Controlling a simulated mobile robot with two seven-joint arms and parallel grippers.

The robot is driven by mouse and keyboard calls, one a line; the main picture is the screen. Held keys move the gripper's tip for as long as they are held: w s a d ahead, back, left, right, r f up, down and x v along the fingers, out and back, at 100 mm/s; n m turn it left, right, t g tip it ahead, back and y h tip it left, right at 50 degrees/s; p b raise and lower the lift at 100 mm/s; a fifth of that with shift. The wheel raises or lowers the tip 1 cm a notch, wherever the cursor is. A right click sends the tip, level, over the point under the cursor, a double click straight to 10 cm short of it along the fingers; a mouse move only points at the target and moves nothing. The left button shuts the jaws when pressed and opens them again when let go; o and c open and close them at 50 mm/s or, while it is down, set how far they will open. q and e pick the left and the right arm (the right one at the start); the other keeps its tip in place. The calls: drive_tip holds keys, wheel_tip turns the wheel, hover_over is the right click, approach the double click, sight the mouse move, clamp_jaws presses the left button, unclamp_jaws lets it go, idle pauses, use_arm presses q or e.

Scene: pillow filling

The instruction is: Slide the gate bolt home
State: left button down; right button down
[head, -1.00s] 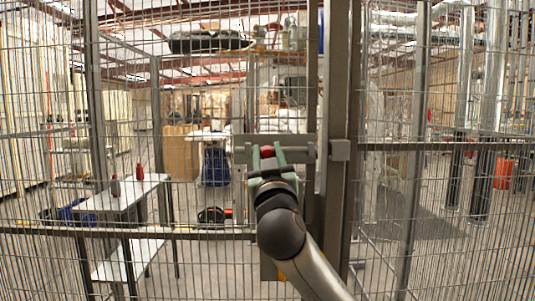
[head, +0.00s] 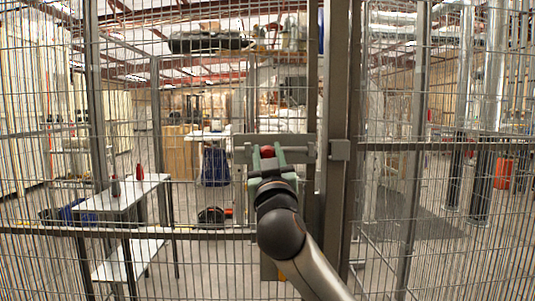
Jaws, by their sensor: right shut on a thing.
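The gate bolt (head: 298,150) is a grey horizontal bar on a plate (head: 242,141) fixed to the mesh gate. Its right end lies near a grey block (head: 340,150) on the gate post (head: 336,100); a small gap seems to show between them. A red knob (head: 267,151) sits on the bolt. My right gripper (head: 267,158) reaches up from below, its greenish fingers on either side of the knob, shut on it. The gripper hides part of the bolt and plate. My left gripper is not in view.
Wire mesh fencing fills the view, with a horizontal rail (head: 200,233) across the gate. Behind it, a table (head: 125,196) holds red bottles (head: 139,172). A blue bin (head: 215,168) and shelving stand further back. The floor behind the gate's right side looks mostly clear.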

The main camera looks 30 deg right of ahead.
sight(299, 153)
drive_tip(key=shift+d, duration=0.1)
drive_tip(key=s+d, duration=0.2)
drive_tip(key=d, duration=0.1)
drive_tip(key=s+d, duration=0.1)
drive_tip(key=d, duration=0.1)
drive_tip(key=shift+s, duration=0.1)
drive_tip(key=shift+d, duration=0.1)
drive_tip(key=c, duration=0.5)
unclamp_jaws()
drive_tip(key=shift+s+d, duration=0.1)
drive_tip(key=shift+c, duration=0.2)
drive_tip(key=shift+o, duration=0.2)
drive_tip(key=shift+b, duration=0.3)
